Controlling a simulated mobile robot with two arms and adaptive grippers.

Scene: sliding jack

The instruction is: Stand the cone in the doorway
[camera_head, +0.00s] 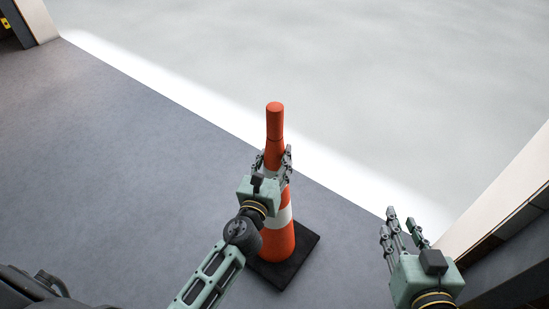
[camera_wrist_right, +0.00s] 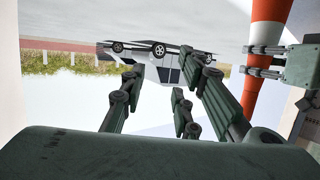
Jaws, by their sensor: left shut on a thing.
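The orange and white traffic cone (camera_head: 278,235) is upright, its black square base (camera_head: 298,257) on or close to the grey floor; I cannot tell if it touches. My left gripper (camera_head: 273,160) is shut around the cone's upper part, just below the orange top. The cone shows in the right wrist view too (camera_wrist_right: 268,35), at the right edge, with the left gripper's fingers against it. My right gripper (camera_head: 404,228) is open and empty, to the right of the cone and apart from it. The doorway (camera_head: 330,172) shows as a bright strip where the dark floor ends.
A door post (camera_head: 38,22) stands at the far left and a pale wall edge (camera_head: 500,195) is at the right, close to my right gripper. Dark floor (camera_head: 120,150) to the left is clear. Outside, a vehicle (camera_wrist_right: 160,50) appears upside down in the right wrist view.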

